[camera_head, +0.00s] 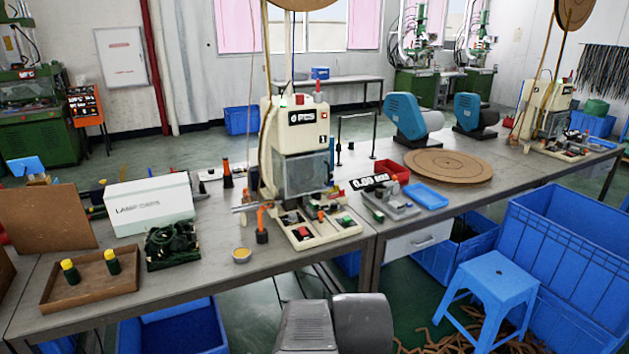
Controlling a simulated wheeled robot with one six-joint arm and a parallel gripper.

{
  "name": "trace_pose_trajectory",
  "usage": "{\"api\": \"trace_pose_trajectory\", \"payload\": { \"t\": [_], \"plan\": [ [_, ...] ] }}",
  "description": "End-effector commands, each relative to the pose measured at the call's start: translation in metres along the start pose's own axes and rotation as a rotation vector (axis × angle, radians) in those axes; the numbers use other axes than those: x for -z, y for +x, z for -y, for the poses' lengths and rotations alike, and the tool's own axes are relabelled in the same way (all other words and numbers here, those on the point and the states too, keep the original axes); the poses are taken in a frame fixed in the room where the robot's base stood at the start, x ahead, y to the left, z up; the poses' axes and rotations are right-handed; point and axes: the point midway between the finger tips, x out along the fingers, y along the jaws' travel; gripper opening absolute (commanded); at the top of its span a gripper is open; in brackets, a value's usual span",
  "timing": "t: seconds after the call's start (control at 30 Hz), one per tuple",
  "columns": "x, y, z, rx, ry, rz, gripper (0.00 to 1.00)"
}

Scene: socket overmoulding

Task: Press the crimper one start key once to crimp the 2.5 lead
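Crimper one (300,150) is a cream press marked "FCS" and "1", standing upright near the middle of the long bench. A clear guard covers its front. I cannot tell which of these is the start key. A 2.5 lead cannot be made out at this size. My gripper is not in view; only grey rounded parts that look like mine show at the bottom centre.
The bench (215,265) holds an orange-topped tool (262,228) and yellow-topped tub (242,255) left of the base. A white "LAMP CAPS" box (150,205) and wooden tray (92,287) stand further left. A scale, blue tray (426,196) and brown disc (447,164) lie right. A blue stool (497,285) stands in front.

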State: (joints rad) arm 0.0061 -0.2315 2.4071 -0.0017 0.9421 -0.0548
Motion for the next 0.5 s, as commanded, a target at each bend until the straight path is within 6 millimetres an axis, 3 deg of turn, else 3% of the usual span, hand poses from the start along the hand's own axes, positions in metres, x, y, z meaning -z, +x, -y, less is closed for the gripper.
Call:
{"api": "trace_pose_trajectory", "payload": {
  "t": [0.1,0.33,0.5],
  "plan": [
    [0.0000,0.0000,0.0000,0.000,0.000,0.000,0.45],
    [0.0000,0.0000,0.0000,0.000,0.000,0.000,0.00],
    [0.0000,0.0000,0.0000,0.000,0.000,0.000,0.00]
  ]
}}
